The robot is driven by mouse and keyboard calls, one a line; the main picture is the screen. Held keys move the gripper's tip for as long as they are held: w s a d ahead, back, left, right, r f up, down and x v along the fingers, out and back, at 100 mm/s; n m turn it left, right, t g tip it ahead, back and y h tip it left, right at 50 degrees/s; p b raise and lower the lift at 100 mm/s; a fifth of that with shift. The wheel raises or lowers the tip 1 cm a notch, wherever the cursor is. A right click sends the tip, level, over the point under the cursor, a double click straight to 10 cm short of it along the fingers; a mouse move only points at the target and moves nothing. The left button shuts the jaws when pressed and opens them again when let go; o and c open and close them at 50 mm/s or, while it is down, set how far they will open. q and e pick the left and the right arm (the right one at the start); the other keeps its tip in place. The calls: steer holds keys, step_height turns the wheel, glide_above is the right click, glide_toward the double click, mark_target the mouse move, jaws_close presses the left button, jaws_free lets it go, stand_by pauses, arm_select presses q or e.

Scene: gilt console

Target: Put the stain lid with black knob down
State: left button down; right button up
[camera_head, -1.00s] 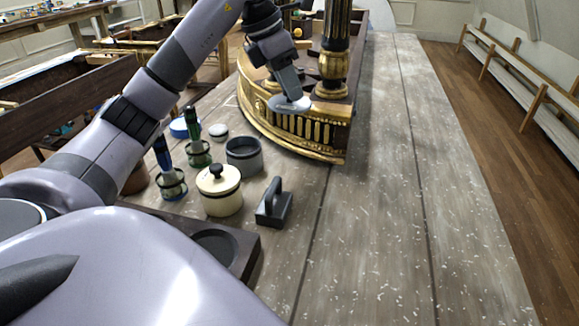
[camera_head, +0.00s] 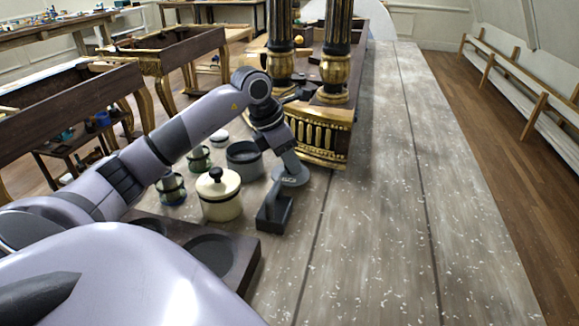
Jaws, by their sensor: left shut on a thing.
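My left gripper (camera_head: 287,160) points down, shut on a grey round lid (camera_head: 291,178), right of the open dark grey pot (camera_head: 245,165). The lid is low over the table; I cannot tell whether it touches. Its knob is hidden between the fingers. The dark grey pot has no lid on it. A cream pot (camera_head: 221,207) with a black-knobbed cream lid stands in front of it. My right gripper is not in view.
A dark block with an upright handle (camera_head: 275,214) stands just in front of the lid. Jars (camera_head: 171,188) stand left, partly behind my arm. The gilt console (camera_head: 320,142) stands behind. A dark tray (camera_head: 240,270) is nearest me. The grey table (camera_head: 380,220) is clear to the right.

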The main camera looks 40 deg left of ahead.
arm_select(q)
steer(key=shift+f, duration=1.1)
steer(key=shift+f, duration=0.1)
steer(key=c, duration=0.9)
jaws_free()
steer(key=shift+r, duration=0.25)
steer(key=v, duration=1.1)
steer(key=shift+s+r, duration=0.15)
steer(key=shift+r, duration=0.25)
